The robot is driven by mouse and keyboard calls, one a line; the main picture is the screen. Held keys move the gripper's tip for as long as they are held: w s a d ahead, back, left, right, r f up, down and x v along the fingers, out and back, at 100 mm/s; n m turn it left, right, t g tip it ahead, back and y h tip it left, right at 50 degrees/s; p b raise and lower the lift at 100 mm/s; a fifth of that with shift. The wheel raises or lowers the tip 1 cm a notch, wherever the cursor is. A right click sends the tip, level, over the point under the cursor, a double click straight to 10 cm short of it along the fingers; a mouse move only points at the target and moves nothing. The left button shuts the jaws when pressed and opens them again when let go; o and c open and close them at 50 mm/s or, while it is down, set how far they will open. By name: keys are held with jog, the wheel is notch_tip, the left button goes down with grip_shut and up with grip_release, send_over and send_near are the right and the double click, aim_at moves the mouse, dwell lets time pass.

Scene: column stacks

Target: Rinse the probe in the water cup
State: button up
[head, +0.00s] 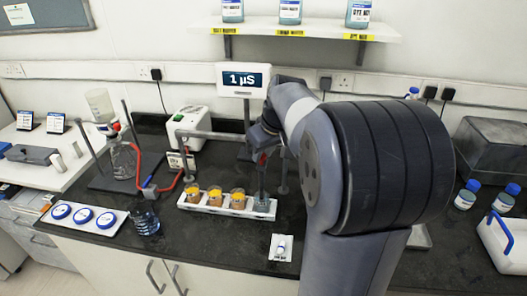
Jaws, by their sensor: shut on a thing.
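My gripper (262,158), small and partly hidden by my arm, is shut on the grey probe above the right end of a white cup rack. The probe (262,178) points down, upright, toward a clear cup (263,203) in the rack's last place. Its tip appears to be at or inside this cup; the exact depth is too small to tell. The rack (226,211) also holds three cups with orange-brown contents (214,196). The meter (243,80) behind reads "1 µS". A bluish clear beaker (146,221) stands left of the rack.
A retort stand with a flask (123,160) and red tubing stands at the left, beside a white-green device (188,127). A white plate with blue discs (83,218) lies front left. A small white holder (281,247) lies in front. Blue-capped bottles (466,195) stand right.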

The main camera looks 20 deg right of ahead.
jog(key=shift+r, duration=0.1)
grip_shut()
notch_tip(320, 180, up, 6)
jog(key=p, duration=0.4)
jog(key=shift+w, duration=0.1)
jog(key=shift+r, duration=0.1)
jog(key=o, duration=0.7)
grip_release()
jog(key=o, duration=0.3)
jog(key=b+v, duration=0.1)
jog(key=v, duration=0.9)
jog(key=shift+r, duration=0.35)
